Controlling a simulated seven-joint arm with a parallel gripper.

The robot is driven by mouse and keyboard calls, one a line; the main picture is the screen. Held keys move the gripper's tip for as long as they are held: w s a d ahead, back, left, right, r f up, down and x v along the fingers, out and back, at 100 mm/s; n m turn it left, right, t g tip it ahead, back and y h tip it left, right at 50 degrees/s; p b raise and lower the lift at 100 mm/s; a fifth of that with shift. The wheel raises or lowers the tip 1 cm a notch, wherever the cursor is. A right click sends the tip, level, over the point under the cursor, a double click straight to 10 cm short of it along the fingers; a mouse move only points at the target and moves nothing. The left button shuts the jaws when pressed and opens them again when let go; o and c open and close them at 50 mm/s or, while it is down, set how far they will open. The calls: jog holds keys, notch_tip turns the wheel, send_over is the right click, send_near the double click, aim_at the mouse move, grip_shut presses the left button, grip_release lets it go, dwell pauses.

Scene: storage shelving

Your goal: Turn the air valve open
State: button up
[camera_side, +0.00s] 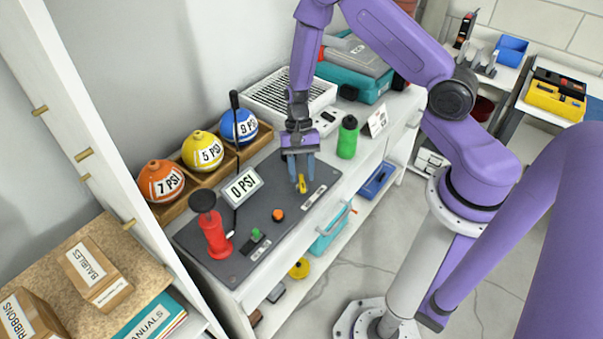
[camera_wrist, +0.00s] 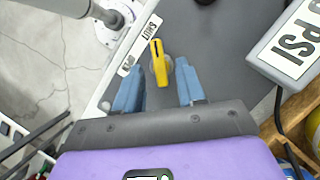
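The air valve is a small yellow lever handle (camera_side: 302,184) on the dark grey panel (camera_side: 258,200). It also shows in the wrist view (camera_wrist: 158,62), on a round grey base, with its long end towards a white label reading SHUT (camera_wrist: 142,45). My gripper (camera_side: 300,177) points down over the valve. In the wrist view the two blue fingers (camera_wrist: 160,92) are open and apart, one on each side of the base end of the handle. Nothing is held between them; I cannot tell whether either finger touches the valve.
A 0 PSI display (camera_side: 243,187) stands on the panel. A red hand pump (camera_side: 213,232), an orange button (camera_side: 278,214) and a green switch (camera_side: 256,235) are nearby. A green bottle (camera_side: 347,138) stands right of my gripper. Labelled balls, including a yellow one (camera_side: 203,151), sit behind.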

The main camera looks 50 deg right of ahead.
jog(key=shift+s+a+f, duration=0.1)
jog(key=shift+f, duration=0.45)
grip_shut()
